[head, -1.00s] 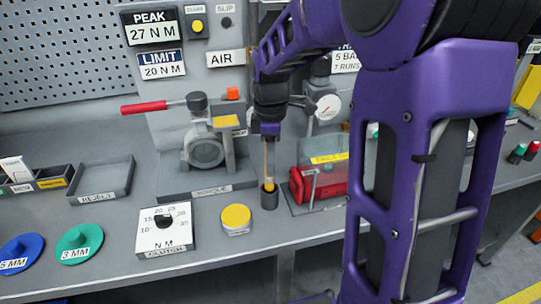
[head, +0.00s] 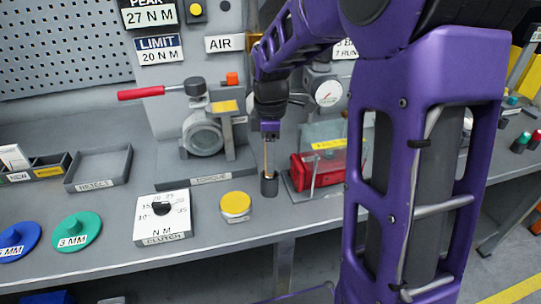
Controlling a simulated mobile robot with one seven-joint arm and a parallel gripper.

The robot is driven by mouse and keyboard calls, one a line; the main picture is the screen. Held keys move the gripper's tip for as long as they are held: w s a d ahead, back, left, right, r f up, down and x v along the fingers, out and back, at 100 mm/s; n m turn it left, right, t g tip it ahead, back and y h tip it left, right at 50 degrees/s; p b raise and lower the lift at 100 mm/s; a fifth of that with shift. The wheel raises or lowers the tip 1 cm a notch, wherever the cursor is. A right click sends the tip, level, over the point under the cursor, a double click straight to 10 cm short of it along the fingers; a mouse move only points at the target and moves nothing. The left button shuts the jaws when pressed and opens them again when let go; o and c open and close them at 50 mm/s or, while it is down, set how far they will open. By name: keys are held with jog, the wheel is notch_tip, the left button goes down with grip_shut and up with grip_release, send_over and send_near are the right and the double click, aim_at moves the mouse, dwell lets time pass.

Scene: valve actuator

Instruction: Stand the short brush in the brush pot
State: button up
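The brush pot (head: 269,187) is a small dark cylinder on the grey bench, between the torque stand and the red clear-covered unit. The short brush (head: 266,156) shows as a thin, light wooden handle, nearly upright. Its lower end is inside the pot and hidden by the pot's wall. My gripper (head: 268,136) is directly above the pot, pointing down, and appears shut on the top of the handle. The fingertips are small and dark in this view.
The torque stand (head: 203,138) with its red lever is close on the left. The red unit under a clear cover (head: 318,170) and a round gauge (head: 327,93) are close on the right. A yellow-topped tin (head: 236,205) stands left of the pot, nearer the bench edge.

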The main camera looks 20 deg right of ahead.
jog(key=shift+o, duration=0.8)
notch_tip(320, 180, up, 17)
jog(key=p, duration=0.2)
jog(key=shift+r+p, duration=0.2)
jog(key=shift+p, duration=0.15)
